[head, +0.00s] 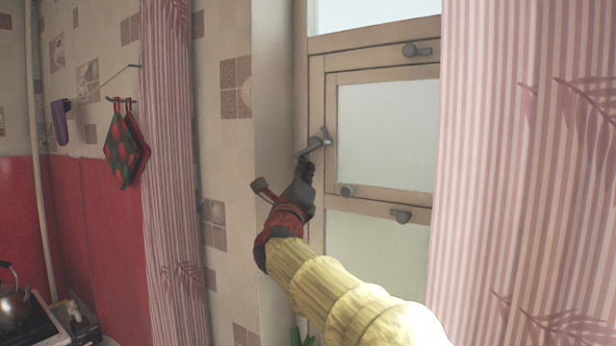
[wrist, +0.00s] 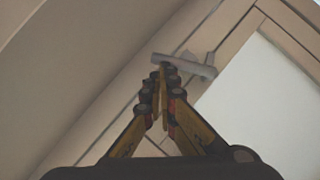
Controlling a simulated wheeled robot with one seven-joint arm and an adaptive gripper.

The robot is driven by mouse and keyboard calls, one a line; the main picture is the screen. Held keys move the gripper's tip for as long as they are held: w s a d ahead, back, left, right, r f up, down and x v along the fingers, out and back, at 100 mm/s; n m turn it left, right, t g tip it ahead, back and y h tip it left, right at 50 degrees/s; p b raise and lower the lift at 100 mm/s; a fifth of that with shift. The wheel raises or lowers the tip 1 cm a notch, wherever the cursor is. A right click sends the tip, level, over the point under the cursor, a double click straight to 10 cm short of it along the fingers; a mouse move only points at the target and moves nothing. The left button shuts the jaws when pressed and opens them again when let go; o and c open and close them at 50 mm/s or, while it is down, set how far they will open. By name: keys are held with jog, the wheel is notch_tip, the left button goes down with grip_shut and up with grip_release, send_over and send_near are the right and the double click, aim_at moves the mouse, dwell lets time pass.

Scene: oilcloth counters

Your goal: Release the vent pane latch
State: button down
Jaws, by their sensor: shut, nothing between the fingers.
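The vent pane (head: 386,135) is a framed glass panel in the window, and it looks closed. A grey lever latch (head: 314,146) sits on the left side of its frame, slanting down to the left from its mount. In the wrist view the latch (wrist: 184,65) lies just beyond my fingertips. My gripper (head: 307,166) is shut and empty, with its tips right at the lower left end of the lever. In the wrist view the closed tips (wrist: 164,70) overlap the lever's edge. I cannot tell whether they touch it.
Other latches sit above (head: 416,50) and below (head: 401,215) the pane, and a small knob (head: 347,191) is on its lower frame. A striped curtain (head: 530,170) hangs at the right, another (head: 172,170) at the left. The wall reveal (head: 275,130) is close left of my gripper.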

jog(key=shift+w+a+r, duration=0.5)
jog(key=shift+a+r, duration=0.3)
jog(key=shift+r, duration=0.2)
dwell(0.3)
jog(key=s+a+f+b, duration=0.2)
jog(key=s+a+f, duration=0.3)
jog(key=s+f, duration=0.2)
jog(key=shift+s+f+b, duration=0.25)
jog(key=shift+f+b, duration=0.1)
jog(key=shift+f, duration=0.95)
jog(key=shift+r, duration=0.1)
